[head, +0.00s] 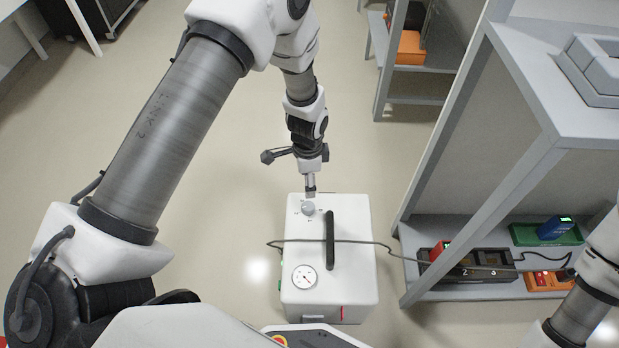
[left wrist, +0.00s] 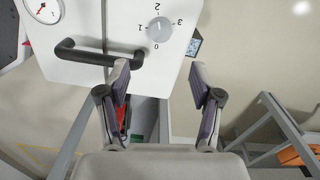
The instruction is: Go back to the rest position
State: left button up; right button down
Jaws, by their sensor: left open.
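My left gripper (head: 311,190) is open and empty just behind the dial knob (head: 308,208) of a white ventilator box (head: 350,275). In the left wrist view, the open fingertips (left wrist: 160,78) are apart, and the grey knob (left wrist: 160,29) shows beyond them, not between them. Numbers 0 to 3 ring the knob; I cannot tell its setting for sure. The box has a black handle (head: 330,240) and a round gauge (head: 304,277). My right arm shows only in part at the lower right of the head view; its gripper is not seen.
A grey shelf rack (head: 550,100) stands at the right. Its lower shelf holds a black charger (head: 500,262), a blue block on a green tray (head: 522,236) and an orange item (head: 540,283). A dark cable (head: 372,243) crosses the box. Floor left of the box is clear.

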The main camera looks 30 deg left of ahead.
pick_arm(q)
jog(key=s+f+n+g, duration=0.1)
jog(key=s+f+n, duration=0.25)
jog(key=s, duration=1.05)
jog(key=s+f+n+g, duration=0.1)
jog(key=s+f+n, duration=0.3)
jog(key=s, duration=1)
notch_tip(320, 180, up, 26)
jog(key=w+n+t+p, duration=0.2)
jog(key=n+p, duration=0.1)
jog(key=p, duration=2.2)
jog(key=shift+w+a+n+p, duration=0.2)
jog(key=shift+w+n+p, duration=0.1)
jog(key=shift+w+n, duration=0.1)
